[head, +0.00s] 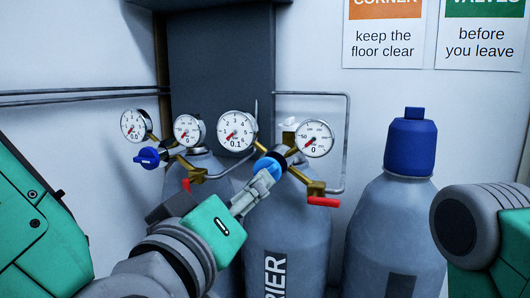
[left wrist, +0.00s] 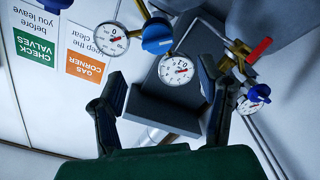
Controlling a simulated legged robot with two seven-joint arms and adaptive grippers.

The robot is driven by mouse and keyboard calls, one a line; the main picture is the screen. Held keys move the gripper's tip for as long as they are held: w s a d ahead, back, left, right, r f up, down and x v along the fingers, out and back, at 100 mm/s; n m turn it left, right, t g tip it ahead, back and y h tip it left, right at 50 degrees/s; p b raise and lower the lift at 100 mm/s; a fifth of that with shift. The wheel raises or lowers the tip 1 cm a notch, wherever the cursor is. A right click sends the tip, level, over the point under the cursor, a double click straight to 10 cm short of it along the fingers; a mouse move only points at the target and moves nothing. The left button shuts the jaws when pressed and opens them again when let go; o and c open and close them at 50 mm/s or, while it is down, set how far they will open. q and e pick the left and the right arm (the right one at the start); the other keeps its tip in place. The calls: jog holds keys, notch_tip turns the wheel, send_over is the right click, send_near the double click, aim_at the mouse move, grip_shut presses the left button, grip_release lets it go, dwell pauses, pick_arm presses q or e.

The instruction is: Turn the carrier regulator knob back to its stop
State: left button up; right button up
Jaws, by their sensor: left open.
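The carrier regulator's blue knob (head: 269,166) sits on a black collar on the brass regulator, above the grey cylinder marked "RIER" (head: 290,255). It shows in the left wrist view (left wrist: 157,36) at the top, between two gauges. My left gripper (head: 258,184) reaches up from below, its fingertips close at the knob's front. In the left wrist view my two fingers (left wrist: 163,75) are spread apart, with the knob above the gap, not visibly between them. The carrier's gauges read 0.1 (head: 237,131) and 0 (head: 314,138). Whether the fingers touch the knob I cannot tell.
A second regulator with a blue knob (head: 149,157) and two gauges stands to the left. Red levers, one at right (head: 323,202), sit below the regulators. A blue-capped cylinder (head: 395,220) stands right. My right arm (head: 475,225) shows at the right edge.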

aim_at(273, 166)
pick_arm(q)
jog(key=p+x, duration=0.4)
jog(key=x, duration=0.4)
jog(key=shift+w+d+p, duration=0.3)
jog(key=shift+d+p, duration=0.05)
jog(key=shift+a, duration=0.15)
jog(key=c, duration=1.2)
jog(key=shift+o, duration=0.2)
